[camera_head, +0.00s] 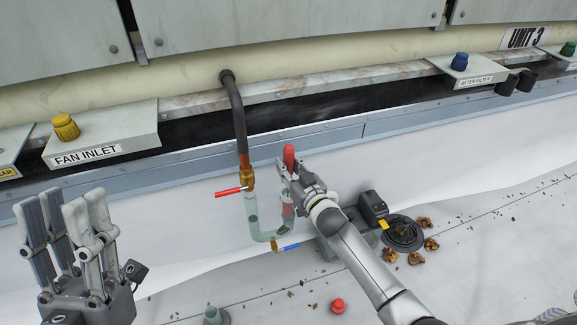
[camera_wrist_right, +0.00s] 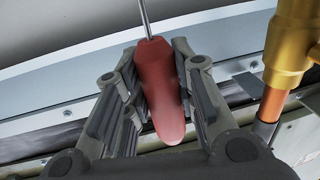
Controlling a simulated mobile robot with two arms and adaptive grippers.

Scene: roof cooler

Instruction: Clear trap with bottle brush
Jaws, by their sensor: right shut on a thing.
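The clear U-shaped trap (camera_head: 254,222) hangs below a brass valve (camera_head: 247,180) with a red lever. A blue-handled valve (camera_head: 285,246) sits at its lower right. My right gripper (camera_head: 291,172) is shut on the red handle of the bottle brush (camera_head: 289,156), above the trap's right leg. In the right wrist view the red brush handle (camera_wrist_right: 164,90) lies between both fingers, with a thin metal rod leaving it. Something reddish shows in the right leg; I cannot tell if it is the bristles. My left gripper (camera_head: 66,205) is open and empty at the lower left.
A dark hose (camera_head: 236,115) runs down to the brass valve. A red cap (camera_head: 337,306) lies on the white roof. A round drain (camera_head: 403,233), a small black box (camera_head: 372,206) and brown leaves (camera_head: 424,222) are right of the trap. Labelled switch boxes line the back.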

